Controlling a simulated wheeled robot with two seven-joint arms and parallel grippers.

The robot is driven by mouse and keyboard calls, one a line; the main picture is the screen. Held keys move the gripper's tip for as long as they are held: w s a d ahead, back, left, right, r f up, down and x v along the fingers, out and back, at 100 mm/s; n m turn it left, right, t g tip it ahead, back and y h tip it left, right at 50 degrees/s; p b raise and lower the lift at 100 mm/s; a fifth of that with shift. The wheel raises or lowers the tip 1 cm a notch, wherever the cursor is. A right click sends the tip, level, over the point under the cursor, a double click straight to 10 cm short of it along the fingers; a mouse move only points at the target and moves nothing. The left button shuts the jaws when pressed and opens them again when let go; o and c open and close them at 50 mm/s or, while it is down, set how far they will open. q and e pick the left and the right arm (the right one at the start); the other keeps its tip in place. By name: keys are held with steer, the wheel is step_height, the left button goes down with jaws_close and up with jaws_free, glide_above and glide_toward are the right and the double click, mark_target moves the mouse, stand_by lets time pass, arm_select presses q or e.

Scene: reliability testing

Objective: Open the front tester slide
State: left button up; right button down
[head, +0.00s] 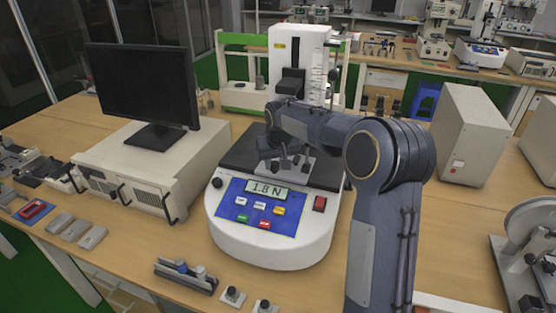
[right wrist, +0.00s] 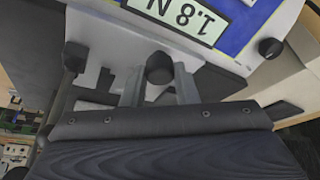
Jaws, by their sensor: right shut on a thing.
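The tester (head: 275,245) is a white rounded unit with a blue panel and a display reading 1.8 N. Its slide (head: 296,170) is a light metal plate with dark knobs, on the dark top behind the panel. My right arm reaches over the tester from the right and partly hides the slide. In the right wrist view, the two fingers of my right gripper (right wrist: 160,82) are shut on a dark round knob (right wrist: 160,66) near the display. Another dark knob (right wrist: 75,57) stands to the left in that view. My left gripper is not in view.
A monitor (head: 140,85) stands on a beige case (head: 165,168) left of the tester. A white column (head: 298,55) rises behind it. Small metal parts (head: 187,275) lie along the front edge. A grey box (head: 470,135) stands at the right.

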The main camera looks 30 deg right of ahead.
steer(key=s+a+b, duration=0.1)
steer(key=s+a, duration=0.2)
steer(key=shift+a, duration=0.2)
steer(key=c, duration=1.1)
jaws_free()
steer(key=v, duration=0.8)
steer(key=shift+w, duration=0.1)
